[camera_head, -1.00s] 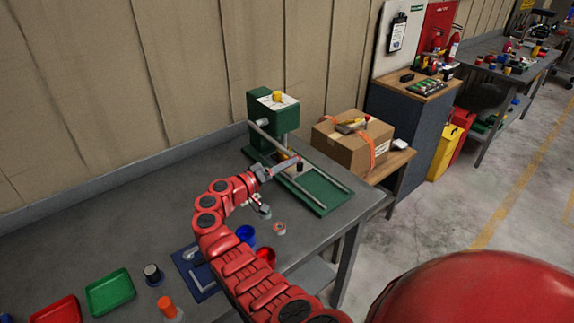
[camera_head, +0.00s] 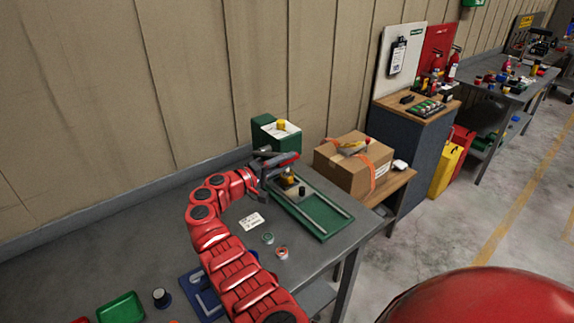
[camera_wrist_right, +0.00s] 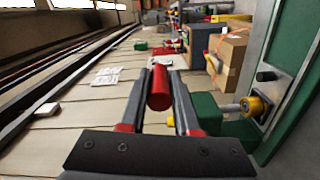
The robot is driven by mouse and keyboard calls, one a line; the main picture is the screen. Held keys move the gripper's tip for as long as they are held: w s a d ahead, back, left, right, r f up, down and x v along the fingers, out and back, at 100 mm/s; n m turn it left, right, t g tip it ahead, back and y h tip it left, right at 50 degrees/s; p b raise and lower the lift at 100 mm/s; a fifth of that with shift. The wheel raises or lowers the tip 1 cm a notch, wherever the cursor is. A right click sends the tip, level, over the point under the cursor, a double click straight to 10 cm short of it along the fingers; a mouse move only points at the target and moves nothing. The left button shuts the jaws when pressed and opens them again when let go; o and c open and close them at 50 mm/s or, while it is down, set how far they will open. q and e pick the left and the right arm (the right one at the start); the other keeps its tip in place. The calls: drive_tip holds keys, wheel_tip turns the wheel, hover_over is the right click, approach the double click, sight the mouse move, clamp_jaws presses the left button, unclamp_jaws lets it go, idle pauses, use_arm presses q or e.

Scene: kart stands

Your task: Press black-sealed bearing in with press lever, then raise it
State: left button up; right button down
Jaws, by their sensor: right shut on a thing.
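The green press (camera_head: 264,133) stands at the right end of the grey workbench, with a yellow cap on its white top plate. My right gripper (camera_head: 283,161) is at the front of the press, above its base. It is shut on the red grip of the press lever, which shows between the fingers in the right wrist view (camera_wrist_right: 159,90). A yellow part (camera_head: 287,178) shows under the press head, partly hidden by the gripper. I cannot make out the black-sealed bearing there. My left gripper is not in view.
A small dark cylinder (camera_head: 302,191) stands on the press's green base (camera_head: 318,216). A green-ringed part (camera_head: 267,238), a red-ringed part (camera_head: 282,252) and a white label (camera_head: 251,220) lie in front. A cardboard box (camera_head: 352,164) stands right of the press.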

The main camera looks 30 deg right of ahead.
drive_tip(key=shift+w+r, duration=0.15)
drive_tip(key=shift+r, duration=0.3)
drive_tip(key=c, duration=0.8)
unclamp_jaws()
drive_tip(key=shift+o, duration=0.7)
drive_tip(key=shift+w+f, duration=0.1)
drive_tip(key=shift+f, duration=0.05)
drive_tip(key=s+a+b, duration=0.1)
drive_tip(key=a+b, duration=0.5)
drive_tip(key=a, duration=1.1)
drive_tip(key=shift+s+a, duration=0.15)
